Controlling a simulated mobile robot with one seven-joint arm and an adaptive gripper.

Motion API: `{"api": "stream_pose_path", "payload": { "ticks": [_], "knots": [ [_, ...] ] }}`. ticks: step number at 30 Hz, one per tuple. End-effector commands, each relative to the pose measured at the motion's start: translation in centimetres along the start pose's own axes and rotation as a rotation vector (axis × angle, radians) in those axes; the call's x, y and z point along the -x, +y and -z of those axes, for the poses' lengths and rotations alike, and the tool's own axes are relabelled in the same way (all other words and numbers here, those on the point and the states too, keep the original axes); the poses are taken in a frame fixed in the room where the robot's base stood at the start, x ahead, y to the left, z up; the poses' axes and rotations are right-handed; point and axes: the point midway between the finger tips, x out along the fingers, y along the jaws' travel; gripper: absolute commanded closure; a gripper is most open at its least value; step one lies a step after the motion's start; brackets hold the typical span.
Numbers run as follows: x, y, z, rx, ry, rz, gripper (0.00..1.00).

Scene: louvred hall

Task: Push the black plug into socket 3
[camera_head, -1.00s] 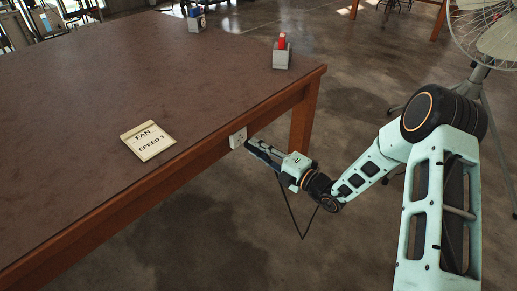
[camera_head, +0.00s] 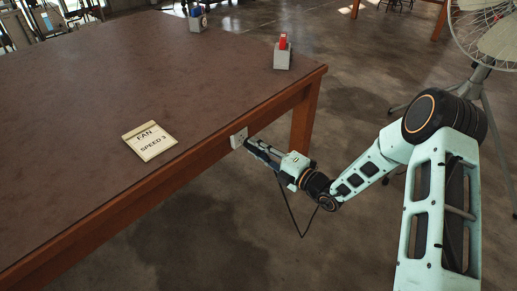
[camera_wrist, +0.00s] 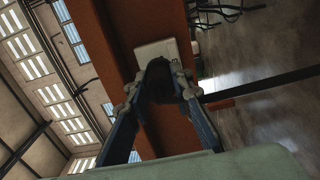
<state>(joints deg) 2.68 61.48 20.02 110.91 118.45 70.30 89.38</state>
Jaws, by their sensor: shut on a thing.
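A pale socket plate (camera_head: 238,138) is fixed to the front edge of the brown table, near its right corner. It also shows in the wrist view (camera_wrist: 155,50), on the reddish-brown table edge. My gripper (camera_head: 250,146) is right in front of the plate. In the wrist view its two fingers are shut on the black plug (camera_wrist: 160,82), which is dark and overlaps the lower part of the plate. The fingers and plug hide any socket holes behind them. I cannot tell whether the plug touches the plate or is in it. A thin dark cord (camera_head: 289,211) hangs below my gripper.
A card reading "FAN SPEED 3" (camera_head: 149,141) lies on the table (camera_head: 90,110). A fan (camera_head: 490,45) stands at right. The floor beside the table is clear.

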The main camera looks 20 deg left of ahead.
Motion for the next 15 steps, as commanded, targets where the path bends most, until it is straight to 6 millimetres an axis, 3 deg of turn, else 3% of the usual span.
{"api": "stream_pose_path", "payload": {
  "ticks": [15],
  "knots": [
    [-1.9, 0.0, 0.0, 0.000, -0.001, -0.001, 1.00]
  ]
}}
